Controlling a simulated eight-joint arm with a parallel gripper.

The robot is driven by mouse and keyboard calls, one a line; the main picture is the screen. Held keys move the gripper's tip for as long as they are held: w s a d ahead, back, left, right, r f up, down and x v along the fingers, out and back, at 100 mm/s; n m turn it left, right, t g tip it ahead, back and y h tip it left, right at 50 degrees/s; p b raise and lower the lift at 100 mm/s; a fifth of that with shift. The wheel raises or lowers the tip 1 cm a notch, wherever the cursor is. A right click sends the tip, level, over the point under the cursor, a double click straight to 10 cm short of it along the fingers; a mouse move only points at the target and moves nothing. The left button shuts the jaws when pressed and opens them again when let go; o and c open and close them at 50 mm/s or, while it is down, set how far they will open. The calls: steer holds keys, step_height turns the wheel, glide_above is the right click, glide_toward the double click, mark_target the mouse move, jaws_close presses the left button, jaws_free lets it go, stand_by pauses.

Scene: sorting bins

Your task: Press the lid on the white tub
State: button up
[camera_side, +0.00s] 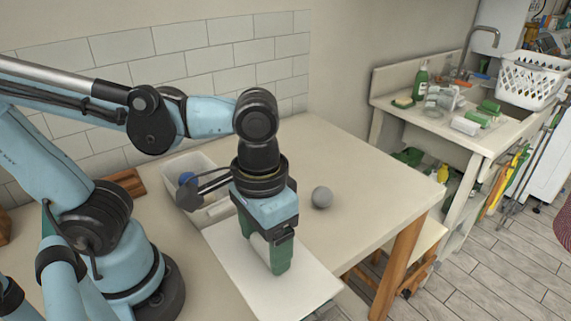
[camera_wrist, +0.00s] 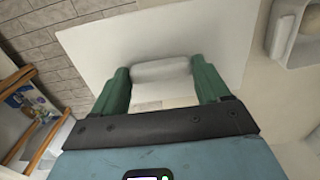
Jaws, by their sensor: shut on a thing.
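My gripper (camera_side: 280,266) points down over a white board (camera_side: 235,265) on the table, its green fingers low and close to the board. In the wrist view the fingers of my gripper (camera_wrist: 162,85) are shut on a white, rounded object (camera_wrist: 160,70). I cannot tell whether this object is the tub or its lid. The white board also shows in the wrist view (camera_wrist: 100,45), around and beyond the fingers. No separate lid can be made out.
A pale bin (camera_side: 213,211) with a blue thing (camera_side: 186,179) in it stands behind my gripper; a bin corner shows in the wrist view (camera_wrist: 282,35). A grey ball (camera_side: 322,197) lies right of my gripper. The table's right part is clear up to its edge.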

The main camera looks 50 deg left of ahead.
steer(key=shift+s+d+r, duration=0.2)
steer(key=shift+d+r, duration=0.05)
steer(key=shift+r, duration=0.05)
steer(key=shift+w+a+r, duration=0.1)
steer(key=shift+w+a, duration=0.15)
steer(key=shift+a, duration=0.05)
steer(key=w+a, duration=0.1)
steer(key=a, duration=0.1)
steer(key=w+a, duration=0.1)
steer(key=a, duration=0.1)
steer(key=w+a+r, duration=0.1)
steer(key=w+a, duration=0.1)
steer(key=shift+a, duration=0.3)
steer(key=s+a+r+n, duration=0.1)
steer(key=s+a, duration=0.1)
steer(key=a, duration=1)
steer(key=s+a+r, duration=0.1)
steer(key=s+a, duration=0.1)
steer(key=a, duration=1)
step_height(320, 180, down, 6)
steer(key=shift+w, duration=0.25)
steer(key=shift+a+f, duration=0.1)
steer(key=shift+f, duration=0.1)
stand_by(0.4)
steer(key=o, duration=1)
